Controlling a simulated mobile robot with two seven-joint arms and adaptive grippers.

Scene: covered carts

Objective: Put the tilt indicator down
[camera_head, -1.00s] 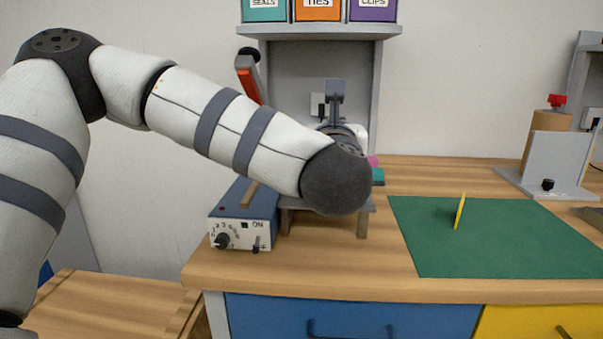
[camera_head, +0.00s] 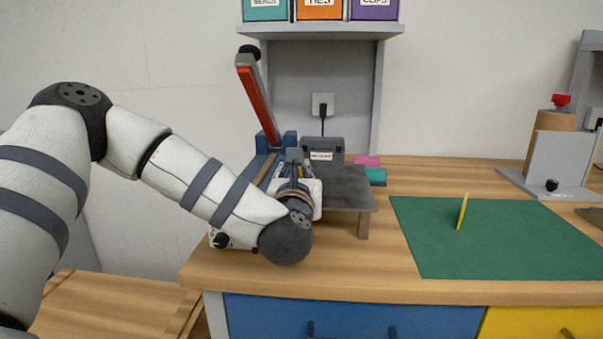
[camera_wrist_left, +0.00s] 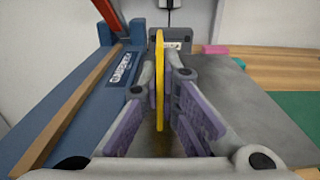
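A thin yellow plate, apparently the tilt indicator (camera_wrist_left: 159,80), is seen edge-on and upright between my left gripper's purple-padded fingers in the left wrist view. My left gripper (camera_head: 294,158) is over the left part of the grey raised plate (camera_head: 345,188), pointing toward the back. The fingertips sit close on both sides of the yellow plate and appear shut on it. Another thin yellow piece (camera_head: 462,211) stands upright on the green mat (camera_head: 500,245). My right gripper is not in view.
A blue machine with a red lever (camera_head: 258,100) stands left of the grey plate. A small grey labelled box (camera_head: 323,149) is behind it, beside pink and teal blocks (camera_head: 375,176). A grey bracket (camera_head: 555,165) stands at right. Most of the mat is clear.

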